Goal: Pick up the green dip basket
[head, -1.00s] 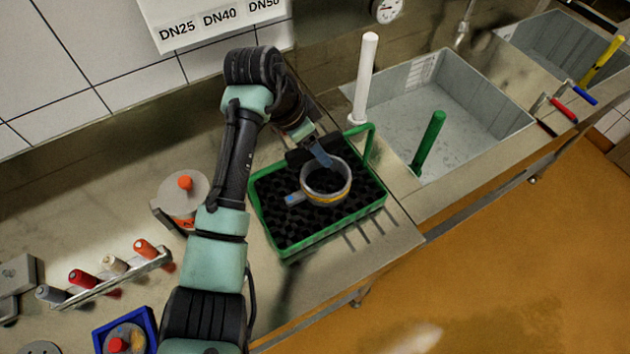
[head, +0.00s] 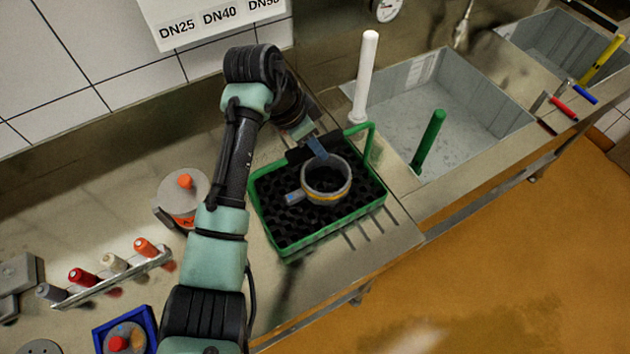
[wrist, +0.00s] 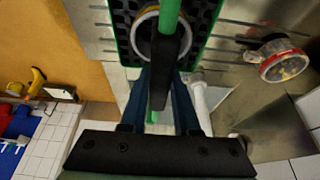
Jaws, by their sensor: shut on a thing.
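The green dip basket (head: 318,246) has a green rim, a black grid floor and a raised green handle with a black grip (head: 299,154). It is at the drainboard beside the sink; I cannot tell whether it is lifted. A grey ring-shaped fitting with a yellow band (head: 326,198) sits in it. My gripper (head: 318,147) is over the basket's back side, with blue fingers shut on the handle's black grip. In the wrist view the black grip (wrist: 164,78) lies between the fingers, and the green bar (wrist: 169,14) runs above the basket.
The sink (head: 480,135) lies to the right, with a white upright rod (head: 366,75) and a green rod (head: 429,140) near it. A lidded pot (head: 182,197) stands left of the basket. A rack of coloured handles (head: 112,275) and a blue tray (head: 97,331) are at lower left.

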